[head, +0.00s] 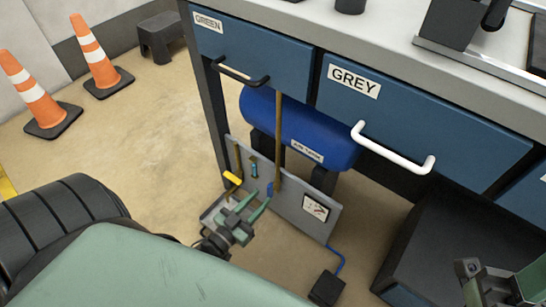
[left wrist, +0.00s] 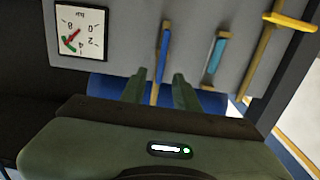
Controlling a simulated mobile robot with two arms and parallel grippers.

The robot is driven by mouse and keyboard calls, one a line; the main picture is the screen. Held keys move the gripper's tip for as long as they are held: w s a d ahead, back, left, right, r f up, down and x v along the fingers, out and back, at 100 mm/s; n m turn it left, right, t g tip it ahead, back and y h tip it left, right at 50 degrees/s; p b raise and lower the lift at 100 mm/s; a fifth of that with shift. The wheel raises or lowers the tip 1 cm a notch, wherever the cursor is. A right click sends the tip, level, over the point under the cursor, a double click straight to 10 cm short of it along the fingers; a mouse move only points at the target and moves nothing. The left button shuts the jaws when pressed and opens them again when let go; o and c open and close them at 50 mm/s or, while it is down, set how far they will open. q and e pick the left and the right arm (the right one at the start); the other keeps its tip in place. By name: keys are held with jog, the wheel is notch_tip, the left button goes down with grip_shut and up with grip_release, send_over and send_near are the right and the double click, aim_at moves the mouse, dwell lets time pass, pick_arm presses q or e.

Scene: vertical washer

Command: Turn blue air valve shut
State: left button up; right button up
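The panel (head: 308,192) under the bench carries a blue valve handle (head: 270,188), a teal handle (head: 254,169) and a yellow handle (head: 232,178). My left gripper (head: 257,203) is open in front of the panel, close to the blue handle. In the left wrist view, the blue handle (left wrist: 164,52) lies along its brass pipe, just beyond the gap between the fingertips (left wrist: 160,76). Contact cannot be told. The teal handle (left wrist: 216,56) and yellow handle (left wrist: 290,20) are to its right. My right gripper (head: 490,284) is partly in view at bottom right; its fingers are unclear.
A pressure gauge (head: 316,208) is on the panel; it also shows inverted in the left wrist view (left wrist: 80,31). A blue air tank (head: 300,130) is behind. Bench drawers overhang, with a black handle (head: 240,72) and white handle (head: 392,152). A black box (head: 327,288) lies on the floor.

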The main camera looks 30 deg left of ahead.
aim_at(267, 191)
pick_arm(q)
jog(key=shift+w+d+b, duration=0.15)
jog(key=shift+w+b, duration=0.2)
jog(key=shift+w, duration=1.05)
jog(key=shift+w+d+b, duration=0.1)
jog(key=shift+w+b, duration=0.2)
jog(key=shift+w, duration=1.05)
grip_shut()
